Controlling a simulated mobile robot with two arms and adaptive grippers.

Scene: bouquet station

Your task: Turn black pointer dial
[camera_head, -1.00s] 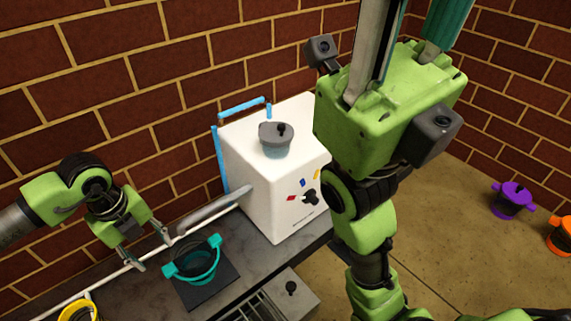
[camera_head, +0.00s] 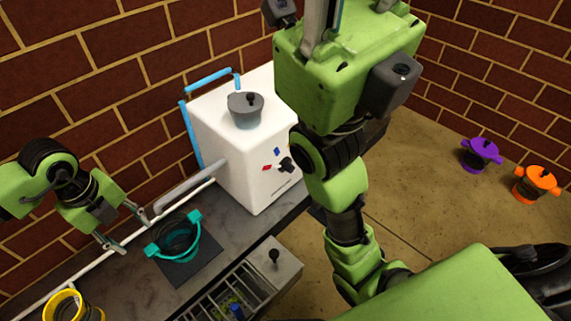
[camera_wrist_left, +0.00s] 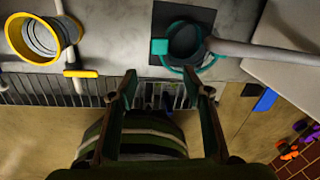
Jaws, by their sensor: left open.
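The black pointer dial (camera_head: 286,165) sits on the front face of a white box-shaped machine (camera_head: 228,174). A red diamond (camera_head: 267,167) and a blue diamond (camera_head: 277,151) are beside the dial. Which mark it points at is too small to tell. My left gripper (camera_head: 132,231) is open and empty, left of the teal-handled pot and well apart from the dial. Its open fingers also show in the left wrist view (camera_wrist_left: 160,88), where the dial is not seen. My right gripper is not in view.
A grey lidded pot (camera_head: 245,111) stands on the machine. A teal-handled pot (camera_head: 194,252) sits on a dark plate left of the machine. A yellow-rimmed container (camera_head: 63,304) is at lower left. Purple (camera_head: 482,152) and orange (camera_head: 537,183) pots are right.

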